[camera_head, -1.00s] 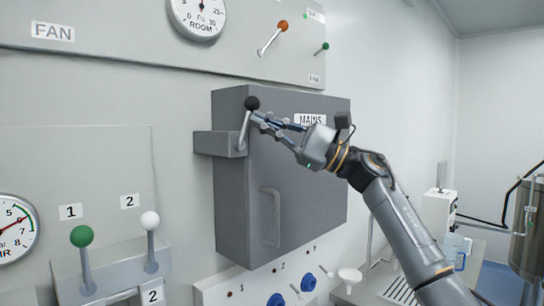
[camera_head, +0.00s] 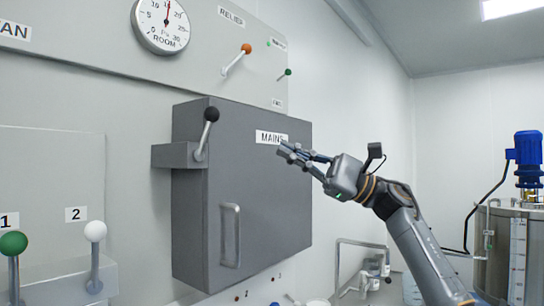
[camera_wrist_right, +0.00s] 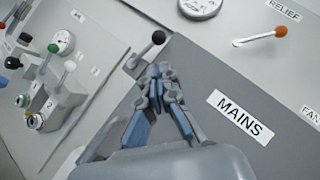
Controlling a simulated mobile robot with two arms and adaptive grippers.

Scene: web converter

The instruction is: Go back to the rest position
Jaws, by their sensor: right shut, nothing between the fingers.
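My right gripper (camera_head: 283,151) is shut and empty in the head view, in front of the grey mains box near its MAINS label (camera_head: 271,138). It also shows in the right wrist view (camera_wrist_right: 158,72), with its fingertips together. The mains lever (camera_head: 205,134) has a black knob and points up on the left side of the mains box (camera_head: 190,235). The gripper is apart from the lever, to its right in the head view. In the right wrist view the black knob (camera_wrist_right: 158,37) shows just beyond the fingertips. My left gripper is not in view.
An orange-knobbed lever (camera_head: 236,62) and a green-knobbed one (camera_head: 285,74) are on the panel above. A white-knobbed lever (camera_head: 95,250) and a green-knobbed one (camera_head: 13,262) are at lower left. A steel tank (camera_head: 497,250) stands at right.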

